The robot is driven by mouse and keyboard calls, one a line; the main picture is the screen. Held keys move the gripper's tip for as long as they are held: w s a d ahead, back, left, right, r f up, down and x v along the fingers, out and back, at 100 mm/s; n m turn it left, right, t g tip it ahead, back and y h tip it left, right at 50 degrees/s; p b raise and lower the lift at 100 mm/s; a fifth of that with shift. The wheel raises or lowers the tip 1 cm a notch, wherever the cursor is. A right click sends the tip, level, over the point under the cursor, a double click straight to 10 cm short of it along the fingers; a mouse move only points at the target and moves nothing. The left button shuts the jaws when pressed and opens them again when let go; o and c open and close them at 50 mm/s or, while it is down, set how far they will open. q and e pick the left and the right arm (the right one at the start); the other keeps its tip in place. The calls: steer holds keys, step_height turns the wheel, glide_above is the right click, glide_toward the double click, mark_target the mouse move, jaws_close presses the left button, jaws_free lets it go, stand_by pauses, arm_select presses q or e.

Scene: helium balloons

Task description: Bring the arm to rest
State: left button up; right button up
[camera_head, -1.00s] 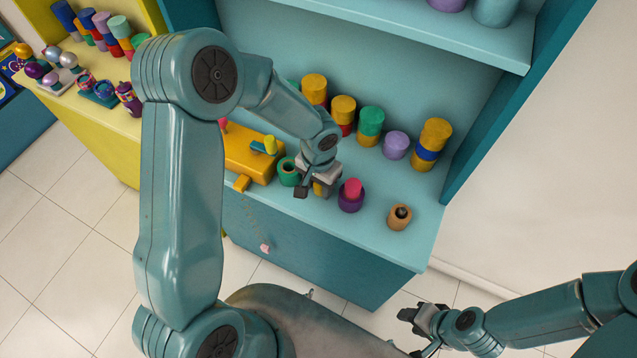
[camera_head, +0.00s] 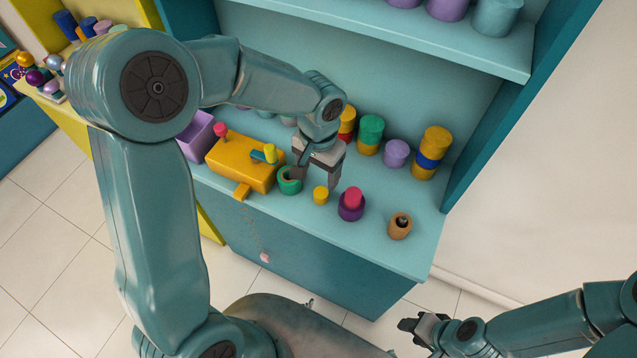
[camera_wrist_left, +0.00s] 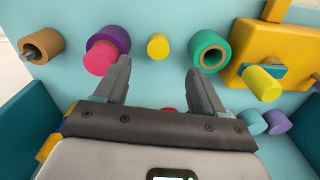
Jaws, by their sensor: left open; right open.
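My left gripper (camera_head: 318,172) is open and empty above the teal counter, fingers pointing down. In the left wrist view its two fingers (camera_wrist_left: 158,85) stand wide apart with nothing between them. A small yellow cylinder (camera_head: 321,195) stands on the counter just in front of the fingers; it also shows in the left wrist view (camera_wrist_left: 158,46), ahead of the gap. My right gripper (camera_head: 425,327) is at the lower right, away from the counter, with nothing seen in it.
A green ring (camera_head: 289,181) and a yellow box with valves (camera_head: 240,162) are left of the left gripper. A purple-and-pink piece (camera_head: 351,203) and a tan spool (camera_head: 400,226) are to its right. Stacked cylinders (camera_head: 431,152) line the back. A shelf (camera_head: 450,45) overhangs.

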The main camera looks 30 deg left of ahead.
arm_select(q)
step_height(320, 180, up, 2)
steer(key=shift+r, duration=0.15)
stand_by(0.3)
steer(key=shift+s, duration=0.1)
